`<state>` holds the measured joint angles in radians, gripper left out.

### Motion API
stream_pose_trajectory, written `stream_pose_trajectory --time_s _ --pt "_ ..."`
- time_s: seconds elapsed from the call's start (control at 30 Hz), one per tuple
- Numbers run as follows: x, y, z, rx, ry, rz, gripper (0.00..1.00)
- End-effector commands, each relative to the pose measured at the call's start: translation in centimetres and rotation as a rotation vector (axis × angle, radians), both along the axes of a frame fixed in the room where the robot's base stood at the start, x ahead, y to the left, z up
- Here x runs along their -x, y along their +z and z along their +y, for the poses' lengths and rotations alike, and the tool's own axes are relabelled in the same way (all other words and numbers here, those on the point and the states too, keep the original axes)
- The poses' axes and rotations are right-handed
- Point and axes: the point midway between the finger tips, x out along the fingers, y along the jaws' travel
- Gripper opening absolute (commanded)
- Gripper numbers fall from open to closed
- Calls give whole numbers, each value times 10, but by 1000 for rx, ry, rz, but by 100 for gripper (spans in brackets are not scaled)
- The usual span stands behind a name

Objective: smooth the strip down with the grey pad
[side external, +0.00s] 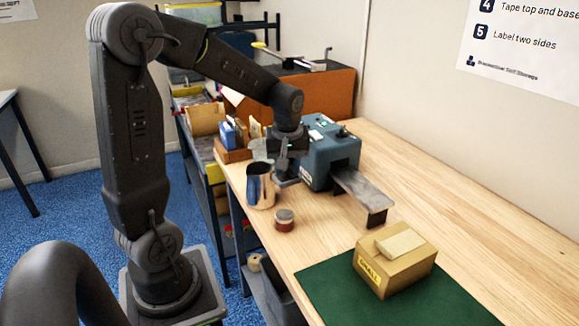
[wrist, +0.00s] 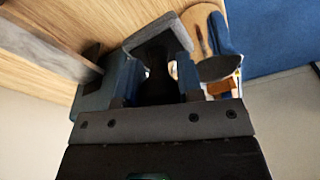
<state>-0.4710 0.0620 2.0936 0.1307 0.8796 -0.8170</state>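The carton (side external: 383,268) sits on a green mat on the bench, with a yellow label on its near side. A pale, flat piece (side external: 400,242) lies on its top; I cannot tell whether this is the strip. My gripper (side external: 286,160) points down at the far left of the bench, beside the blue machine and well away from the carton. The grey pad (side external: 287,181) is directly below it. In the wrist view the grey pad (wrist: 160,38) lies beyond the fingers (wrist: 158,88), with a dark handle between them. Whether the fingers press on the handle is unclear.
A shiny metal pitcher (side external: 260,186) and a small lidded jar (side external: 284,220) stand along the bench's left edge. The blue machine (side external: 331,154) has a grey outfeed plate (side external: 364,190) towards the carton. The green mat (side external: 335,284) has free room; the bench's right side is clear.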

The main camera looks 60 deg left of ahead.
Motion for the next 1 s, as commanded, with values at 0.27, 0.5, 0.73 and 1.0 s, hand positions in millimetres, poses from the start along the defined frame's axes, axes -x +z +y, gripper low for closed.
stream_pose_trajectory --time_s 0.27,0.5,0.73,1.0 --pt "-1 0 -1 -1 -4 -1 15" --pt "-40 8 -28 3 -248 5 15" --pt "-110 20 -108 10 -773 13 15" --pt "-155 30 -215 7 -1322 8 15"
